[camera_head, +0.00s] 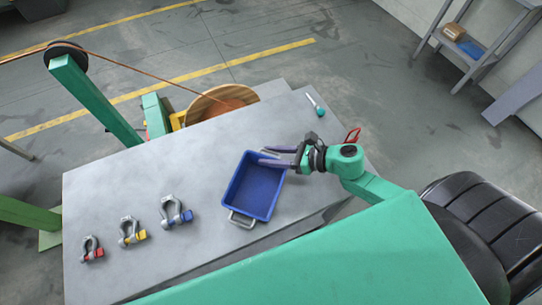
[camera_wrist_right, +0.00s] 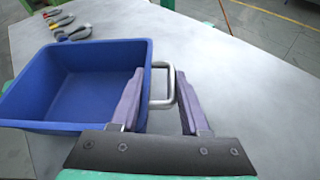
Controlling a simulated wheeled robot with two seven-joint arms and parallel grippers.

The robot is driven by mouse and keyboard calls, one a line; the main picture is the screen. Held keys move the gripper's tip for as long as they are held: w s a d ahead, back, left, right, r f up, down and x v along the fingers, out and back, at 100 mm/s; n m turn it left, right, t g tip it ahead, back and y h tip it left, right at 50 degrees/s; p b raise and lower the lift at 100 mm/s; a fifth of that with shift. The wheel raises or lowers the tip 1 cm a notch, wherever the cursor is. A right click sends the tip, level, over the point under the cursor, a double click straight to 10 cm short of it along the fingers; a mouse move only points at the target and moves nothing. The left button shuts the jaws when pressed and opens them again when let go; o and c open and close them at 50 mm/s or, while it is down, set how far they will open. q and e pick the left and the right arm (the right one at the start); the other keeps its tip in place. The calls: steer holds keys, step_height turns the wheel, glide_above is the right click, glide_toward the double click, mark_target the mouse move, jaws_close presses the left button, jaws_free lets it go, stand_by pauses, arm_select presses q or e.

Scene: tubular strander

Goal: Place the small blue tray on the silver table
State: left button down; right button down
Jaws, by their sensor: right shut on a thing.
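The small blue tray (camera_head: 255,193) is at the right part of the silver table (camera_head: 125,190), level and empty, with metal handles at its ends. My right gripper (camera_head: 268,156) is shut on the far end of the tray. In the right wrist view (camera_wrist_right: 160,88), one finger is inside the tray (camera_wrist_right: 85,98) and the other is outside its silver handle (camera_wrist_right: 161,84). I cannot tell whether the tray's underside touches the tabletop. My left gripper is not in view.
Shackles with red (camera_head: 92,250), yellow (camera_head: 132,232) and blue (camera_head: 176,212) pins stand in a row on the table's left part. A teal-handled tool (camera_head: 318,108) lies at the far edge. A wooden reel (camera_head: 215,104) is behind the table. The table's middle is clear.

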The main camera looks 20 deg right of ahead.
steer(key=shift+w+f, duration=0.15)
steer(key=shift+f, duration=0.4)
steer(key=shift+c, duration=1.9)
jaws_free()
steer(key=shift+r, duration=0.2)
steer(key=shift+s+d, duration=0.35)
steer(key=shift+d, duration=0.05)
steer(key=b+v, duration=0.1)
steer(key=v, duration=1)
steer(key=shift+r+b, duration=0.25)
steer(key=shift+b, duration=0.1)
